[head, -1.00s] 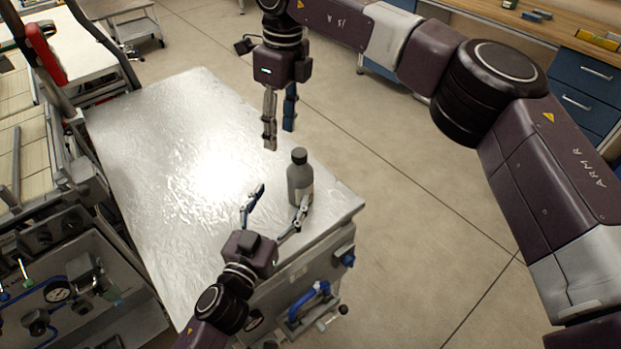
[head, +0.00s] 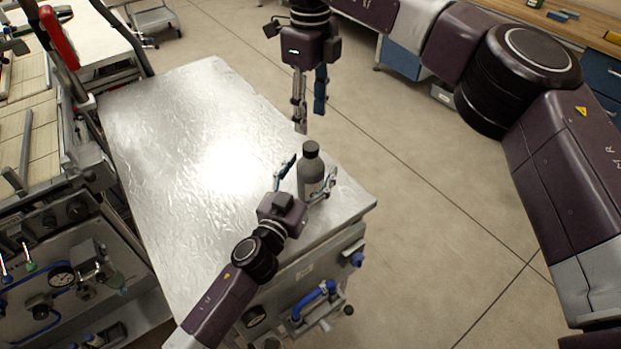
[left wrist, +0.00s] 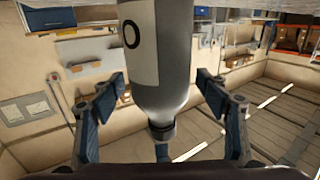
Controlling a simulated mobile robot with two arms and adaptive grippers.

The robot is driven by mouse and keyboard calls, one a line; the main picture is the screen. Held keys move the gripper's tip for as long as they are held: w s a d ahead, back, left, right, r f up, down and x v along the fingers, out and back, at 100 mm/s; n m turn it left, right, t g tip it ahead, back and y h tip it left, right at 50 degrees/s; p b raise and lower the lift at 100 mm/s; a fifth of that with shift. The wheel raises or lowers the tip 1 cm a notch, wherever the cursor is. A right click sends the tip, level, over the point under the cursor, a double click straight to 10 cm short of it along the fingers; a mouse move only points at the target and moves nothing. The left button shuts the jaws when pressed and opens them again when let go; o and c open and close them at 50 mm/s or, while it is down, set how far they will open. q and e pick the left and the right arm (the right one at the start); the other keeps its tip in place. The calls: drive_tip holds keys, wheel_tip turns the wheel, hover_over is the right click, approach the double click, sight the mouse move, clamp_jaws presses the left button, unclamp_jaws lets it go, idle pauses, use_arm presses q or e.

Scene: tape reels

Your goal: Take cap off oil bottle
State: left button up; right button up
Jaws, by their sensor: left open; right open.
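The grey oil bottle (head: 309,176) stands upright on the metal-topped table (head: 180,150), near its right front corner. Its dark cap (head: 311,149) is on top. My left gripper (head: 309,171) is open, with one finger on each side of the bottle. In the left wrist view the bottle (left wrist: 162,75) appears upside down, its cap (left wrist: 162,133) low in the picture and a pale label (left wrist: 136,42) on its body. Gaps show between it and both left fingers (left wrist: 163,88). My right gripper (head: 309,120) is open and empty, pointing down just behind the bottle.
The tabletop left of the bottle is bare and shiny. A blue handle (head: 314,298) and fittings stick out from the table's front side. A machine with a gauge (head: 61,276) stands at the left. Open floor (head: 440,220) lies to the right.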

sight(311, 146)
use_arm(q)
drive_tip(key=c, duration=0.5)
use_arm(e)
drive_tip(key=shift+w+f, duration=0.1)
use_arm(q)
clamp_jaws()
use_arm(e)
drive_tip(key=m, duration=0.5)
drive_tip(key=shift+m, duration=0.3)
drive_tip(key=m, duration=0.3)
drive_tip(key=shift+m, duration=0.3)
drive_tip(key=m, duration=0.7)
drive_tip(key=shift+a+m, duration=0.1)
drive_tip(key=shift+m, duration=0.3)
drive_tip(key=m, duration=0.5)
drive_tip(key=shift+m, duration=0.3)
drive_tip(key=m, duration=0.3)
drive_tip(key=shift+m, duration=0.3)
drive_tip(key=m, duration=0.4)
drive_tip(key=shift+m, duration=0.4)
drive_tip(key=shift+f, duration=0.3)
wheel_tip(311, 146, down, 7)
drive_tip(key=shift+f, duration=0.2)
drive_tip(key=shift+c, duration=0.7)
